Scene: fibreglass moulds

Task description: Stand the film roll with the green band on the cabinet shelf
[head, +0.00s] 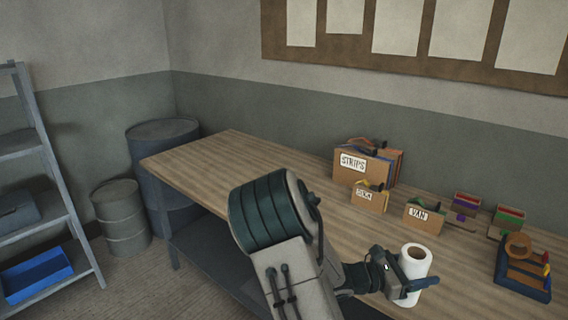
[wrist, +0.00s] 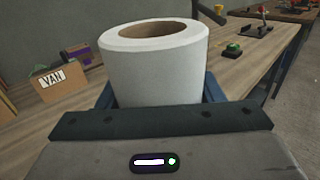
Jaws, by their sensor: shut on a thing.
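A white film roll (head: 413,268) stands upright between the fingers of my gripper (head: 415,290) at the front edge of the workbench. In the wrist view the roll (wrist: 155,72) fills the middle, with its brown core open at the top. My gripper (wrist: 158,100) is shut on it, with blue fingers on both sides. No green band shows on the visible part of the roll; its lower part is hidden by the gripper. I cannot tell whether the roll touches the bench top. The cabinet shelf is not clearly in view.
The wooden workbench (head: 220,160) bears boxes labelled STRIPS (head: 362,165) and VAN (head: 424,217), plus a blue rack (head: 523,275). Drums (head: 122,218) stand beyond its left end. A grey shelf unit (head: 50,165) with a blue tray (head: 38,272) stands far left.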

